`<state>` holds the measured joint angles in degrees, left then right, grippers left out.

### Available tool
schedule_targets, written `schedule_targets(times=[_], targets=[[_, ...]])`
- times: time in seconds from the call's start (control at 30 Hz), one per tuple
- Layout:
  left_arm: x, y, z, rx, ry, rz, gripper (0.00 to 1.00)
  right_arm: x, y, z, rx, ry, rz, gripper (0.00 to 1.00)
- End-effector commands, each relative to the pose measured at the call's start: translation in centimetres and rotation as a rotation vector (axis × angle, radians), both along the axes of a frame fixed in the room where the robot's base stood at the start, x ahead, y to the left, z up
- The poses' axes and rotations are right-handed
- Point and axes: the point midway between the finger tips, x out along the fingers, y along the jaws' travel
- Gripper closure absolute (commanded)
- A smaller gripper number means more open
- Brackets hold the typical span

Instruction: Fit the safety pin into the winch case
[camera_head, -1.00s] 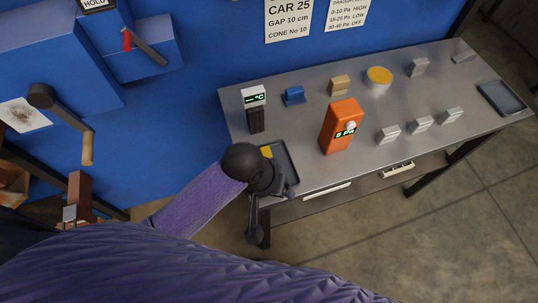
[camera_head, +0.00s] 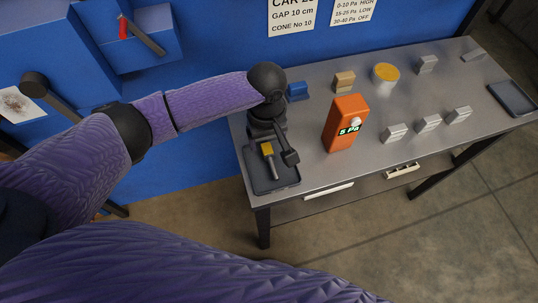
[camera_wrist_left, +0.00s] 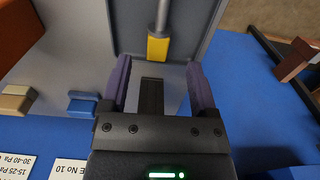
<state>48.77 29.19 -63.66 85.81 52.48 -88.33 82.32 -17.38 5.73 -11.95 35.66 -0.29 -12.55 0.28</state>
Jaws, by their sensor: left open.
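The safety pin, with a yellow head and a grey shaft (camera_head: 268,152), lies in the dark tray (camera_head: 262,183) at the table's left end. In the left wrist view, its yellow head (camera_wrist_left: 158,47) shows just beyond the fingertips. My left gripper (camera_wrist_left: 160,75) is open and empty, close to the pin's head; the fingers are apart from it in the left wrist view. In the head view, the left gripper (camera_head: 272,145) is over the tray. A blue case with a crank (camera_head: 75,45), apparently the winch case, is at the upper left. My right gripper is not in view.
An orange meter (camera_head: 345,124) stands right of the tray. A blue block (camera_head: 298,91), a tan block (camera_head: 344,82), a yellow-topped can (camera_head: 385,77) and several grey blocks (camera_head: 429,124) sit on the metal table (camera_head: 365,165). A crank arm juts out at left.

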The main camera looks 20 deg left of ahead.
Motion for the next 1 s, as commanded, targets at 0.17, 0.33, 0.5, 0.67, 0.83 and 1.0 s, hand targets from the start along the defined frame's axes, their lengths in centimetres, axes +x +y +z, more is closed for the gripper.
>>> schedule_targets(times=[0.17, 0.33, 0.5, 0.67, 0.83, 1.0], targets=[[-0.1, -0.2, -4.0, 0.001, 0.003, 0.000, 0.24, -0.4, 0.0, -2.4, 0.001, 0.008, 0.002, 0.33], [-0.1, -0.3, -4.3, -0.001, -0.001, -0.002, 0.24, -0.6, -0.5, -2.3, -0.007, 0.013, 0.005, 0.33], [-0.1, -0.3, -4.2, -0.001, -0.002, -0.002, 0.45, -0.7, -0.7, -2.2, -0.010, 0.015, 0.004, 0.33], [-0.1, -0.3, -4.2, -0.002, -0.001, -0.002, 0.79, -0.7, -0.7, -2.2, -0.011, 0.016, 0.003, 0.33], [-0.1, -0.3, -4.2, -0.002, -0.001, -0.002, 1.00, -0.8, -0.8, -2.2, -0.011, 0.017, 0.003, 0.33], [-0.1, -0.3, -4.2, -0.002, -0.001, -0.003, 1.00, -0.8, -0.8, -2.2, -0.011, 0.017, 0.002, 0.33]])
